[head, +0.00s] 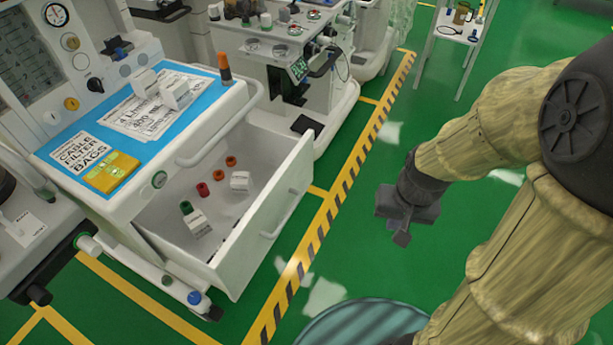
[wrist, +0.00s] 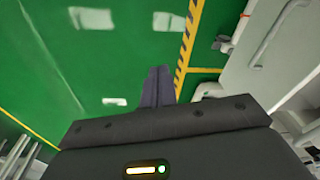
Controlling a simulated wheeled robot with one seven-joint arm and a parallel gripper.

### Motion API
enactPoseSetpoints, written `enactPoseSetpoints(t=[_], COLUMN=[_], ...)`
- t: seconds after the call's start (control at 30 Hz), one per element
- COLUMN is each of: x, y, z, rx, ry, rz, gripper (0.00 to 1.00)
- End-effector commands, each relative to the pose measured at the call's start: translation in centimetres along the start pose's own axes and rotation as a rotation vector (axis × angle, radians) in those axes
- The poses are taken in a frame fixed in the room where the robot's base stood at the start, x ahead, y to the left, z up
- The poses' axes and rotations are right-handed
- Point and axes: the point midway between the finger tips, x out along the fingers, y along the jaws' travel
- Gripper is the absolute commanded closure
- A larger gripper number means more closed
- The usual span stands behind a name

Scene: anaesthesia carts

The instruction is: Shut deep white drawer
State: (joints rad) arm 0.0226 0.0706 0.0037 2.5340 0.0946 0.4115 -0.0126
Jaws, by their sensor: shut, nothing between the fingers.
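The deep white drawer (head: 270,220) is pulled well out of the cart (head: 150,190) at the left in the head view. Small boxes and red, orange and green caps lie inside. My gripper (head: 402,238) hangs to the right of the drawer front, apart from it, over the green floor. In the wrist view my gripper's fingers (wrist: 157,85) are together and empty. A white panel with a handle (wrist: 275,45) shows at the upper right there; it looks like the drawer front.
The cart top holds a blue mat (head: 205,88), white boxes and a yellow pack (head: 110,172). Another cart (head: 335,100) stands behind the drawer. A small table (head: 455,45) is at the back right. Green floor with a striped yellow line (head: 335,210) lies clear between drawer and gripper.

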Motion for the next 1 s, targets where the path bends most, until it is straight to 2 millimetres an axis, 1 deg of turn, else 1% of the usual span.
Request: enactPoseSetpoints(t=[0.03, 0.17, 0.3, 0.47, 0.57, 0.67, 0.73, 0.87, 1.0], x=[0.8, 2.8, 4.7, 6.4, 7.2, 8.0, 8.5, 9.8, 11.3], y=[0.0, -1.0, -2.8, -5.3, -6.9, -8.2, -8.9, -9.4, -8.7], z=[0.3, 1.3, 2.1, 1.8, 0.8, -0.7, -2.1, -5.2, -8.7], rx=[0.052, 0.22, 0.417, 0.643, 0.785, 0.926, 1.027, 1.215, 1.402], ry=[-0.06, -0.24, -0.441, -0.652, -0.769, -0.872, -0.935, -1.028, -1.081], rz=[-0.016, -0.089, -0.201, -0.362, -0.48, -0.612, -0.712, -0.914, -1.134], gripper=[1.0, 1.0, 1.0, 1.0, 1.0, 1.0, 1.0, 1.0, 1.0])
